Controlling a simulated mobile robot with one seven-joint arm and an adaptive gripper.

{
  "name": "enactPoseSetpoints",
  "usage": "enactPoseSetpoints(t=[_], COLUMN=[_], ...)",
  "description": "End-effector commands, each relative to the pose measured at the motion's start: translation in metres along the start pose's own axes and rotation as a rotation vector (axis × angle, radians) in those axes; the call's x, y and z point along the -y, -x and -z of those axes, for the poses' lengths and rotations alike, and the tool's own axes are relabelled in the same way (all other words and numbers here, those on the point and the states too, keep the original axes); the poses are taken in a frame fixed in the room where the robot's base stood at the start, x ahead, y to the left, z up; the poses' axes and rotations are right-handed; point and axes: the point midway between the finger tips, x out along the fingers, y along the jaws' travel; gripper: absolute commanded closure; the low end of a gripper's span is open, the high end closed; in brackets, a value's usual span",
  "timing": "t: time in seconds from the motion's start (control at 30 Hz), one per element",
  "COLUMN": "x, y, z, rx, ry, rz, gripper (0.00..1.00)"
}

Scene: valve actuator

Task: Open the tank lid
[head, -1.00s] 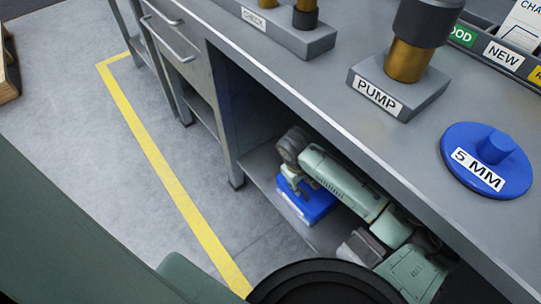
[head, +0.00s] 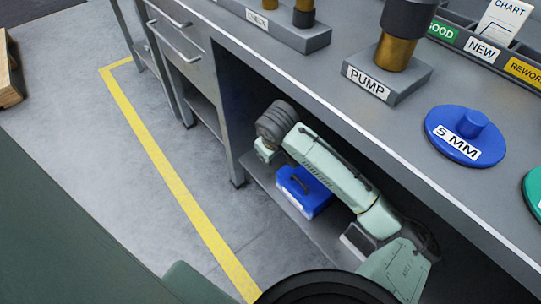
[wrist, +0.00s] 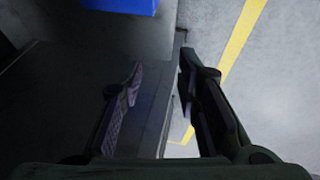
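I cannot pick out a tank or its lid for certain in either view. A blue round disc with a raised knob, labelled "5 MM" (head: 447,146), lies on the bench top at the right of the head view. My arm reaches under the bench, its grey wrist end above the lower shelf, near a blue box with a dark handle (head: 304,192). My gripper (wrist: 157,76) shows in the wrist view with its two dark fingers apart and nothing between them. In the head view its fingers cannot be made out.
The bench top (head: 330,105) overhangs my arm. It carries a pump block (head: 383,92), a label rack (head: 470,45) and a green disc (head: 535,190) cut by the frame. The lower shelf (head: 262,172) holds the blue box. Floor with a yellow line (head: 165,165) is open at left.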

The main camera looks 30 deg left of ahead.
Motion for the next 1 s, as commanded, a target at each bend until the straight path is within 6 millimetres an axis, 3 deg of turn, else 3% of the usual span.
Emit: enactPoseSetpoints(t=[0.2,0.77,0.87,1.0], x=[0.003,0.004,0.01,0.032], y=[0.004,0.005,0.014,0.051], z=[0.013,0.016,0.038,0.107], rx=[-0.039,-0.049,-0.117,-0.345], ry=[0.007,0.01,0.025,0.07], rz=[-0.002,-0.002,-0.001,0.0], gripper=[0.7,0.7,0.7,0.7])
